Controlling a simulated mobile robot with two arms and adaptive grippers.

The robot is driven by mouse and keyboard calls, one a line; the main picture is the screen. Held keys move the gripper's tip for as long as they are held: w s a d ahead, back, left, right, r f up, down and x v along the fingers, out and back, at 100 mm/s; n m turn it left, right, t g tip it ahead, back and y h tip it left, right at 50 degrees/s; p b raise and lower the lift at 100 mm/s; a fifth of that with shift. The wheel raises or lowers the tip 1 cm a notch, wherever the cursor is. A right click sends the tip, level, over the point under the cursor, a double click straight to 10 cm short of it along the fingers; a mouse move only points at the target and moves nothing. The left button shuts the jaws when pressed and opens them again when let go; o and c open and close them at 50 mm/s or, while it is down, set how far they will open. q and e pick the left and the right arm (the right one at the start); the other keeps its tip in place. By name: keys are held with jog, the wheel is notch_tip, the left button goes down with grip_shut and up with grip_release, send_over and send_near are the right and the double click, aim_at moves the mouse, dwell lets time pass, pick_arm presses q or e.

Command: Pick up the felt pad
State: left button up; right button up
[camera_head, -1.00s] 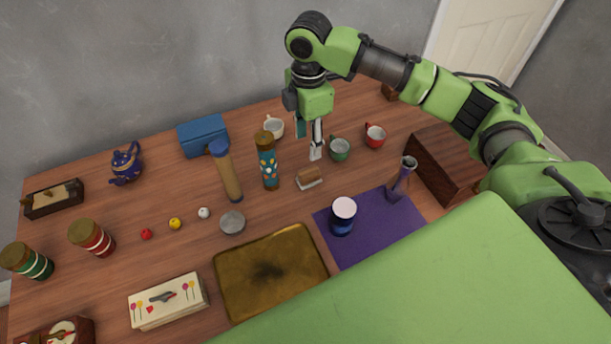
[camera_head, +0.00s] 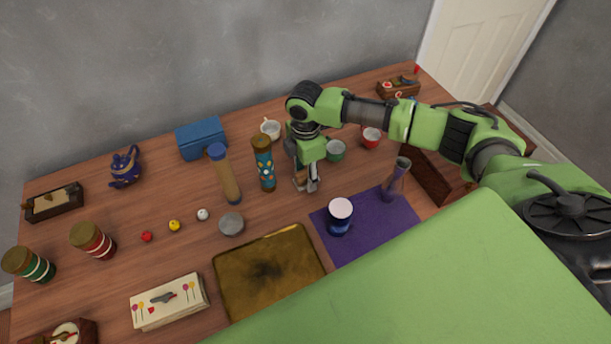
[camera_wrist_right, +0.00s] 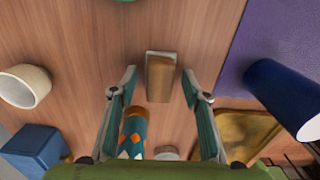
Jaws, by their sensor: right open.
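The felt pad (camera_wrist_right: 160,77) is a small brown block with a pale underside, lying on the wooden table. In the wrist view it lies between the two fingertips of my right gripper (camera_wrist_right: 158,80), with a gap on each side. In the head view my right gripper (camera_head: 306,187) is low over the pad, pointing down, and hides most of it. The right gripper is open and empty. My left gripper is not in view.
A patterned teal cylinder (camera_head: 264,165) stands just left of my right gripper. A dark blue jar (camera_head: 339,222) stands on a purple mat (camera_head: 372,238) to the right front. A brass tray (camera_head: 240,285) lies in front.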

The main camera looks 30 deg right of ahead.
jog(key=c, duration=1.2)
jog(key=shift+r, duration=0.1)
jog(key=shift+r, duration=0.6)
jog(key=s+a+r, duration=0.1)
jog(key=s+r, duration=0.3)
jog(key=s+a+r+b, duration=0.1)
jog(key=s+r, duration=0.2)
jog(key=s, duration=0.2)
jog(key=s+a+r, duration=0.1)
jog(key=s+r, duration=0.3)
jog(key=shift+s+a+r, duration=0.1)
jog(key=shift+s+r, duration=0.2)
jog(key=shift+s, duration=0.05)
